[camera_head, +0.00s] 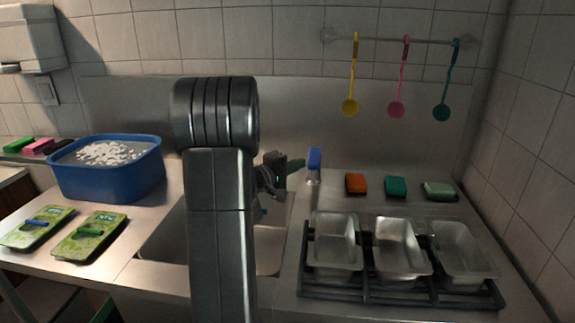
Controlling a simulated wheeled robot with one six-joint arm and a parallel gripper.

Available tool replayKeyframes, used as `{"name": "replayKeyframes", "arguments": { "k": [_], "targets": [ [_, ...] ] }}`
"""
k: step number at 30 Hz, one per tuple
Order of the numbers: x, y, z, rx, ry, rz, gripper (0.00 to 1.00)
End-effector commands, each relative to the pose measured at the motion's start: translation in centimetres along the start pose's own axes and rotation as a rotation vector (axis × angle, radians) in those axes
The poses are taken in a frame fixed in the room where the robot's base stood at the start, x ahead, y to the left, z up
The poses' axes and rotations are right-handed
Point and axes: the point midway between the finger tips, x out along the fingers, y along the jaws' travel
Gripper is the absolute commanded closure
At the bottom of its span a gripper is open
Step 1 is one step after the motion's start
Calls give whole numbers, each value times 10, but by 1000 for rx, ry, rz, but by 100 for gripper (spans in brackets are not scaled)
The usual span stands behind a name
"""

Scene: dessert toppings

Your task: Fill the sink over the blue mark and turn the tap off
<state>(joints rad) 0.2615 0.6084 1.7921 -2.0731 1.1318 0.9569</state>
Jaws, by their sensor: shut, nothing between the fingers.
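The metal sink (268,252) is set into the counter, mostly hidden behind my arm. I cannot tell whether water stands in it. A small blue patch (258,212) shows low beside my arm; I cannot tell if it is the mark. A short upright piece with a blue top (314,158) stands at the back of the sink, possibly part of the tap; the spout is not clearly seen. My dark gripper (279,170) is shut and empty over the back of the sink, left of the blue top. A dark green piece (297,166) shows between them; contact is unclear.
A blue tub (107,182) of white pieces and two green packets (38,228) (90,236) are at left. Sponges (356,184) (396,186) (439,191) lie at back right, behind metal tins (335,263) on a black rack (400,290). Ladles (397,108) hang above.

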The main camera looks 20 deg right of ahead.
Motion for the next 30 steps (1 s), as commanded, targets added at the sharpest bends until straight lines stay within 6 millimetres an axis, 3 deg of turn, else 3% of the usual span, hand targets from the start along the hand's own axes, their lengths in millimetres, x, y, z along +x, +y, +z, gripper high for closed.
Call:
{"name": "replayKeyframes", "arguments": {
  "k": [17,30],
  "targets": [
    [2,-3,4,2,0,0,100],
    [15,-8,32,5,-3,3,100]
  ]
}}
